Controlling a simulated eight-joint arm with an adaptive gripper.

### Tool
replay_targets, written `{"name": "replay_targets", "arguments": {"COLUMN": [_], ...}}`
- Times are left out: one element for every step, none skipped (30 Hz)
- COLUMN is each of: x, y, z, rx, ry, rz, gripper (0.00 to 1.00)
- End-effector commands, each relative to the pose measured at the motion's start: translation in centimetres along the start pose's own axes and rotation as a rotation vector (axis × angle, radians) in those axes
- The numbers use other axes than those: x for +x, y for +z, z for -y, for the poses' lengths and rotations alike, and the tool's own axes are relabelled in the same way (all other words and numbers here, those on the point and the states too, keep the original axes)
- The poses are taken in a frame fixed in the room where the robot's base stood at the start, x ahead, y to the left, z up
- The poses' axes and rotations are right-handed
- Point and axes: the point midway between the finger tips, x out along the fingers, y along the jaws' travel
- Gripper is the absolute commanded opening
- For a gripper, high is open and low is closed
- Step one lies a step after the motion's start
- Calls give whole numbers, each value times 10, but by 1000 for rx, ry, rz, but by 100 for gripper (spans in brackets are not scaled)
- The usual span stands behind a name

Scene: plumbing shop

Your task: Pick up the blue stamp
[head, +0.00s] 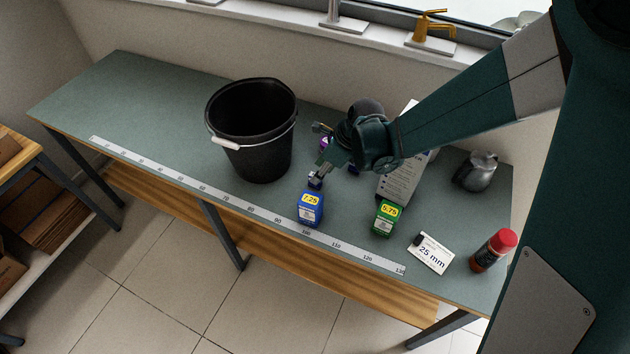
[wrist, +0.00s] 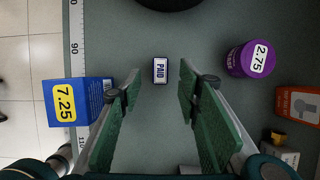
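In the wrist view a small dark stamp (wrist: 160,70) shows a white label reading PAID in dark blue letters. It sits on the grey-green bench top, between and just beyond my fingertips. My gripper (wrist: 159,86) is open, with a green-padded finger on each side of the stamp and a gap on both sides. Nothing is held. In the head view my gripper (head: 318,175) is low over the bench, behind the blue 7.25 box. I cannot clearly make out the stamp there. How high the fingertips are above the bench is hard to tell.
The blue 7.25 box (wrist: 78,102) is close to my left finger. A purple 2.75 container (wrist: 250,59) and an orange box (wrist: 298,104) are to the right. A black bucket (head: 252,150), green 5.75 box (head: 386,218) and red-capped bottle (head: 492,250) stand on the bench (head: 130,95).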

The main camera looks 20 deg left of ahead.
Motion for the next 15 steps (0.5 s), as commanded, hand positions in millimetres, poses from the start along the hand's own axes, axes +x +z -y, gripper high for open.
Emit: {"name": "replay_targets", "arguments": {"x": [0, 0, 0, 0, 0, 0, 0, 0, 1, 2, 2, 4, 6, 7, 10], "y": [0, 0, 0, 0, 0, 0, 0, 0, 0, 0, 0, 0, 0, 0, 0], "z": [0, 0, 0, 0, 0, 0, 0, 0, 0, 0, 0, 0, 0, 0, 0], "rx": [0, 0, 0, 0, 0, 0, 0, 0, 0, 0, 0, 0, 0, 0, 0], "ry": [0, 0, 0, 0, 0, 0, 0, 0, 0, 0, 0, 0, 0, 0, 0], "rz": [0, 0, 0, 0, 0, 0, 0, 0, 0, 0, 0, 0, 0, 0, 0], "gripper": [34, 34, 34, 34, 34, 34, 34, 34, 34, 34, 34, 34, 34, 34, 34]}}
